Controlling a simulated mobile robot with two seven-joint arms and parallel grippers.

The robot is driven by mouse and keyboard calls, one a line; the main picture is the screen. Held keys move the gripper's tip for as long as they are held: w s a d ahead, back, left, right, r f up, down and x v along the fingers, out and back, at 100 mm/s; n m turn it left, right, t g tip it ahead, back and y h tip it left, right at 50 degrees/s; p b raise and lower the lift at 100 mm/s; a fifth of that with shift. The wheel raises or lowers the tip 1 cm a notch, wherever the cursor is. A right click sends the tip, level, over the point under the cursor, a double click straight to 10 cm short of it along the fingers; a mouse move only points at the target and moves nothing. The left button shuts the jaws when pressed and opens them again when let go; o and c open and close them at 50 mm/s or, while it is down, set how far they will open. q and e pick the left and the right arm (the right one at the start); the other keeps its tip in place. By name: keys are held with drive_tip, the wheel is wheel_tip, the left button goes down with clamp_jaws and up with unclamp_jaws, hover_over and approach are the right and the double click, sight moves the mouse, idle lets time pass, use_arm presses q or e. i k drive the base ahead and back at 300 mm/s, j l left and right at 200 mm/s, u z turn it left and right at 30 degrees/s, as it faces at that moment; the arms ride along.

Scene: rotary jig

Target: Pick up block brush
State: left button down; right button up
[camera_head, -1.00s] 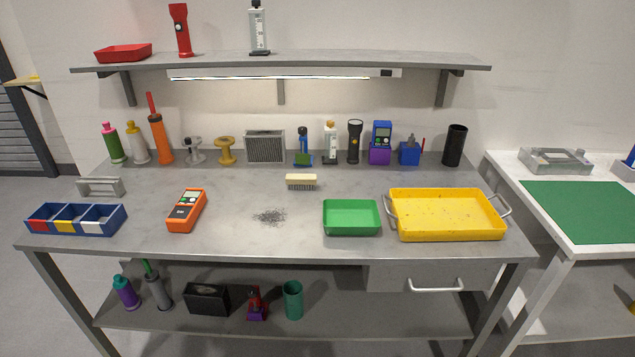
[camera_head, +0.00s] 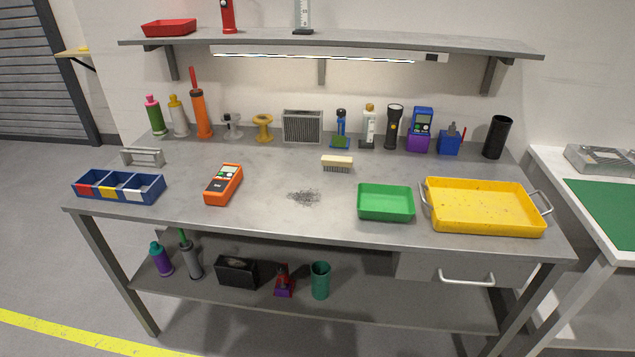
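The block brush (camera_head: 337,163) lies on the grey workbench (camera_head: 190,190), a little behind the middle of its top. It has a pale cream block on top and darker bristles facing down. A patch of dark grey filings (camera_head: 304,197) lies on the bench in front of it and slightly to the left. The brush stands free, with nothing touching it. Neither of my grippers shows in the head view.
A green tray (camera_head: 386,215) and a yellow tray with handles (camera_head: 485,226) stand at the right. An orange meter (camera_head: 223,185) and a blue divided bin (camera_head: 100,197) are at the left. Several tools line the back, under a shelf (camera_head: 380,40).

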sight(328, 161)
drive_tip(key=i+l, duration=0.15)
drive_tip(key=l, duration=0.2)
drive_tip(key=i+l+u, duration=0.1)
drive_tip(key=l, duration=0.3)
drive_tip(key=i+l, duration=0.25)
drive_tip(key=i+l+u, duration=0.1)
drive_tip(key=l, duration=0.35)
